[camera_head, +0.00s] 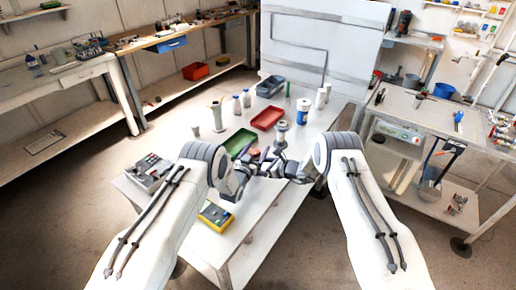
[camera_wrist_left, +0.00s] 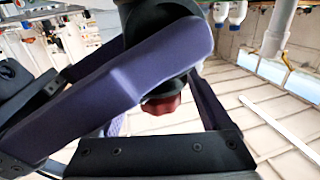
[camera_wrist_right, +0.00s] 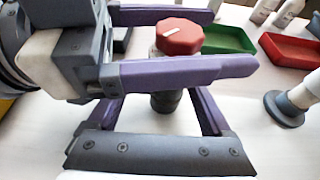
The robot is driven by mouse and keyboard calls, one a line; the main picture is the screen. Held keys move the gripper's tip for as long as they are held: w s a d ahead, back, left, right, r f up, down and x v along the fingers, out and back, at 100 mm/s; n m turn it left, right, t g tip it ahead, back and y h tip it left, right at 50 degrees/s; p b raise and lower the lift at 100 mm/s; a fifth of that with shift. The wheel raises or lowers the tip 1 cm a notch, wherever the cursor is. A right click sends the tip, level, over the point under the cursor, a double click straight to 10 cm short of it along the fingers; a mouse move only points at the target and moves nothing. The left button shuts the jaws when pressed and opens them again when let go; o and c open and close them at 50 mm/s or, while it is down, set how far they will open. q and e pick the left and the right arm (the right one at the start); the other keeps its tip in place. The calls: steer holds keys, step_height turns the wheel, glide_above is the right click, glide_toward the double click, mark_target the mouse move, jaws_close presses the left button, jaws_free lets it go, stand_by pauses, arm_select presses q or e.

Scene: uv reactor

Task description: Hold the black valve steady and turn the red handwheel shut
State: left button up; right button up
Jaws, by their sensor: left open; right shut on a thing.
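The red handwheel (camera_wrist_right: 180,37) tops the black valve (camera_wrist_right: 165,101) in the right wrist view. In the left wrist view the handwheel (camera_wrist_left: 161,105) shows below the dark valve body (camera_wrist_left: 150,28). My left gripper (camera_head: 257,164) is open, its purple fingers on either side of the handwheel; I cannot tell whether they touch it. My right gripper (camera_head: 276,170) is shut on the valve body below the handwheel. The crossing fingers hide part of the valve. In the head view the grippers mostly cover the valve, with a little red (camera_head: 253,152) showing.
The white table (camera_head: 255,240) bears a green tray (camera_head: 240,141), a red tray (camera_head: 267,118), a grey bin (camera_head: 270,86), several bottles and a yellow device (camera_head: 215,215). A grey stand (camera_wrist_right: 284,108) is right of the valve. A control box (camera_head: 149,172) lies left.

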arm_select(q)
steer(key=shift+w+d, duration=0.25)
steer(key=shift+w, duration=0.2)
jaws_close()
steer(key=shift+h, duration=0.3)
steer(key=m+g+h, duration=0.2)
steer(key=m+h, duration=0.1)
steer(key=h, duration=0.1)
steer(key=shift+s+d+g, duration=0.15)
steer(key=shift+d+g, duration=0.15)
steer(key=shift+g, duration=0.1)
steer(key=shift+s+d+r+m+g+h, duration=0.1)
steer(key=shift+s+d+m+g+h, duration=0.05)
steer(key=shift+m+g+h, duration=0.65)
steer(key=shift+s+d+f+m+g+h, duration=0.1)
steer(key=shift+s+d+m+g+h, duration=0.1)
steer(key=shift+m+g+h, duration=0.5)
steer(key=shift+s+d+r+m+g+h, duration=0.15)
steer(key=shift+m+g+h, duration=0.45)
steer(key=shift+m+g, duration=0.3)
steer(key=shift+s+g, duration=0.1)
steer(key=shift+g, duration=0.3)
